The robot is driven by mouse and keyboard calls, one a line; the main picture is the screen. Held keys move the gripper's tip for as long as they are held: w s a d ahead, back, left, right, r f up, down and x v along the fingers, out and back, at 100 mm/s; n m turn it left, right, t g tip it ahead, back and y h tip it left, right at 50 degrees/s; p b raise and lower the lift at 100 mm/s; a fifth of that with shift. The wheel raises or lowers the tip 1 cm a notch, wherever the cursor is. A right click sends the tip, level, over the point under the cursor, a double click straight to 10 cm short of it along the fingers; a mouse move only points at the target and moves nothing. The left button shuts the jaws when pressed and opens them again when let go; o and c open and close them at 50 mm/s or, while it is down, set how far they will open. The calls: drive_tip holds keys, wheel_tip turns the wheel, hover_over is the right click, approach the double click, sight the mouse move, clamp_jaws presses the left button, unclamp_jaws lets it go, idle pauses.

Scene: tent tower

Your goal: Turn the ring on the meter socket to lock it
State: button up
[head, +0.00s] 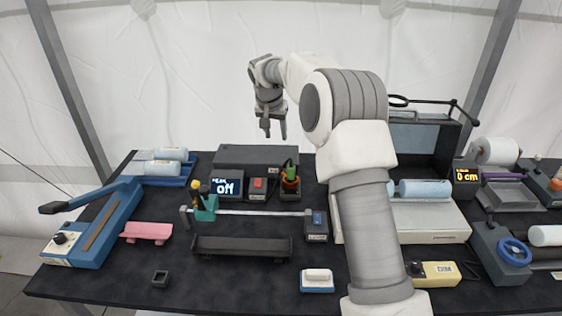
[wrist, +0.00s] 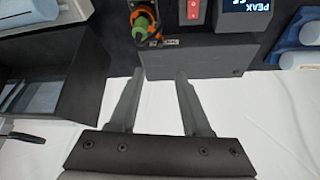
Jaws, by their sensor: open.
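The meter socket (head: 290,184) is an orange round fitting on a small dark box, right of the dark meter with the lit "PEAK off" display (head: 227,186). A green plug (head: 290,169) stands upright in it. In the wrist view the orange ring (wrist: 138,13) shows around the green plug (wrist: 143,26), near the top edge. I cannot tell how the ring is turned. My gripper (head: 274,134) hangs above the back of the table, fingers pointing down, open and empty. In the wrist view its fingers (wrist: 161,74) are apart and clear of the socket.
A red switch (head: 258,184) sits between display and socket. A dark grey box (head: 262,156) stands behind them.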

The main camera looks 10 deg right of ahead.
sight(281, 165)
drive_tip(key=p+x, duration=0.1)
drive_tip(key=x, duration=1.6)
drive_tip(key=shift+w, duration=0.15)
clamp_jaws()
